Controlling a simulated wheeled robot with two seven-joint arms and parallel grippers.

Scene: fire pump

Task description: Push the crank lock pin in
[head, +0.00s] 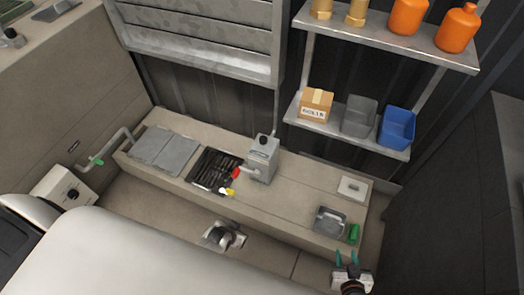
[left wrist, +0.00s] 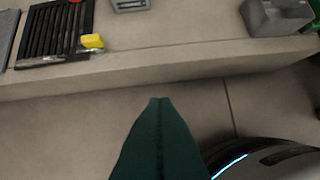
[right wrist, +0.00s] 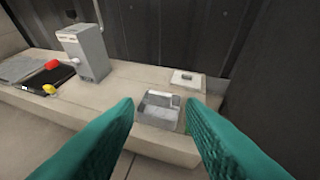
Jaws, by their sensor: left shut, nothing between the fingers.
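A grey upright pump box (head: 263,158) stands on the long bench, and it shows in the right wrist view (right wrist: 84,52). A red knob (head: 236,173) and a yellow piece (head: 227,191) sit beside it, over a dark slatted grate. The yellow piece (left wrist: 92,41) is at the upper left in the left wrist view. I cannot tell which part is the lock pin. My left gripper (left wrist: 160,102) is shut and empty, in front of the bench edge. My right gripper (head: 347,258) is open and empty near the bench's right end, away from the pump box.
A metal tray (head: 330,221) and a green object (head: 354,233) lie at the bench's right end, near my right gripper. A shelf (head: 352,139) with a box and bins hangs above the bench. The bench top (head: 285,200) between pump box and tray is clear.

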